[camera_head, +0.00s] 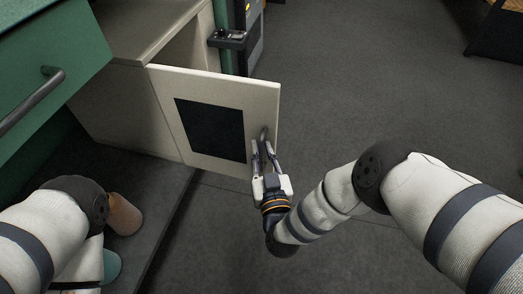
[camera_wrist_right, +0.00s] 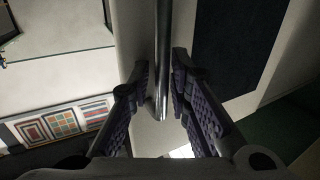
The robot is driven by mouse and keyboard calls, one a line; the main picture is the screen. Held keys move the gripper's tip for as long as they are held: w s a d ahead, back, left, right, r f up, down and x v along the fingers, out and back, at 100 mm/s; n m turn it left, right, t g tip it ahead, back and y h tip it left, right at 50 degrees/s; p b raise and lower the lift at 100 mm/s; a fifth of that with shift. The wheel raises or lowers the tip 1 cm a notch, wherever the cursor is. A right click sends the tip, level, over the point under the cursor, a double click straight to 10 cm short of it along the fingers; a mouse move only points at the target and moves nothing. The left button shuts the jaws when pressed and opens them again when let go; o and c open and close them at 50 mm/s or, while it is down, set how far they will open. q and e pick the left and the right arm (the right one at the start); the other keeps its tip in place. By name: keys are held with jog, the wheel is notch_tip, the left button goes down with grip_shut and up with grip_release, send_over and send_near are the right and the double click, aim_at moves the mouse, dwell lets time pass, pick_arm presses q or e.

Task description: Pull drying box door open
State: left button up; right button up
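The drying box door (camera_head: 218,88) is a cream panel with a dark rectangle. It stands swung out from the cream box (camera_head: 125,110) at the left, with part of the opening visible behind it. The door handle (camera_head: 264,135) is a grey vertical bar near the door's free edge. My right gripper (camera_head: 263,149) is at this handle. In the right wrist view the handle (camera_wrist_right: 162,50) runs between the two fingers, with a gap showing on each side, so the gripper is open around it. My left gripper is out of view; only its arm shows.
A green drawer front (camera_head: 40,75) with a dark bar handle is at the upper left. A brown cylinder (camera_head: 123,214) and a teal object (camera_head: 111,266) are beside my left arm. A dark machine (camera_head: 250,40) stands behind the door. The grey floor at the right (camera_head: 400,90) is clear.

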jog(key=s+d, duration=0.1)
jog(key=s, duration=1.1)
jog(key=shift+d, duration=0.25)
